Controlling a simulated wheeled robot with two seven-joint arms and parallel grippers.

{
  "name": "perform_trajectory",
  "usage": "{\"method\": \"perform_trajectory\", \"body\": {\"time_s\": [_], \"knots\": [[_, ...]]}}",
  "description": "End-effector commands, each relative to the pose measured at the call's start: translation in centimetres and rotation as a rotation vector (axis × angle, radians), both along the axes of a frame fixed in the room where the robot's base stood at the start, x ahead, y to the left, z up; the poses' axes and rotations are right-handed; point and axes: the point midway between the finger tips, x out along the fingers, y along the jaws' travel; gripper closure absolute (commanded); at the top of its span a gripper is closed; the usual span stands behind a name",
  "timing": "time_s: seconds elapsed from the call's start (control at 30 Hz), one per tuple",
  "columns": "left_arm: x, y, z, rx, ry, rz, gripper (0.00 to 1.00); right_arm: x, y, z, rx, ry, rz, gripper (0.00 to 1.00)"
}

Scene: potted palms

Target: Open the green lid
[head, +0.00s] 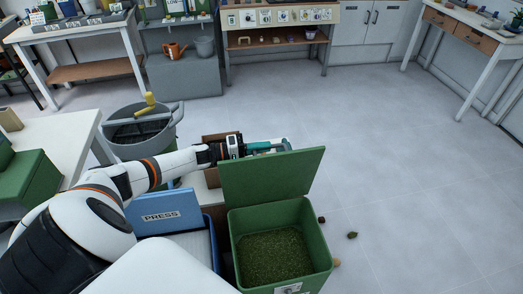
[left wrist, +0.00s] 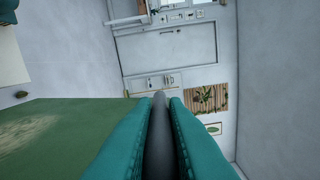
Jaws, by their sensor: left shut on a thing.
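The green lid (head: 270,177) stands raised, nearly upright, at the back edge of the green bin (head: 321,246), whose top is open. Green, moss-like material (head: 273,257) shows inside the bin. My left gripper (head: 270,147) is behind the lid's upper edge. In the left wrist view its teal fingers (left wrist: 160,135) are shut on a grey bar (left wrist: 160,130), which looks like the lid's handle. The lid's green surface (left wrist: 62,140) lies beside the fingers there. How the bar joins the lid is hidden. My right gripper is not in view.
A blue box marked PRESS (head: 165,215) stands left of the bin. A grey tub (head: 165,145) with a yellow handle is behind my left arm. Small dark lumps (head: 352,235) lie on the floor right of the bin. The floor to the right is mostly clear.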

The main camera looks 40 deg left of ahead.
Motion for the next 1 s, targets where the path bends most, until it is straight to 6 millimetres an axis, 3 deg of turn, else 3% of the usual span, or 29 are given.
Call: {"method": "perform_trajectory", "body": {"time_s": [0.2, 0.67, 0.7, 0.8, 1.0], "knots": [[0.43, 0.64, -0.45, 0.005, 0.002, 0.002, 1.0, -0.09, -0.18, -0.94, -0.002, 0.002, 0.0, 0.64], [0.54, 0.78, -0.36, 0.006, 0.002, 0.003, 1.0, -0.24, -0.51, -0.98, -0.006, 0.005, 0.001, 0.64], [0.53, 0.78, -0.36, 0.007, 0.002, 0.002, 0.84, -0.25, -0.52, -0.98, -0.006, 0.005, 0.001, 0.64], [0.53, 0.76, -0.34, 0.005, 0.002, 0.002, 0.68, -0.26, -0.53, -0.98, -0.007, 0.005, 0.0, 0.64], [0.54, 0.74, -0.29, 0.005, 0.001, 0.002, 0.66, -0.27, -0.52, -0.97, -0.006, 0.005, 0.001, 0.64]]}}
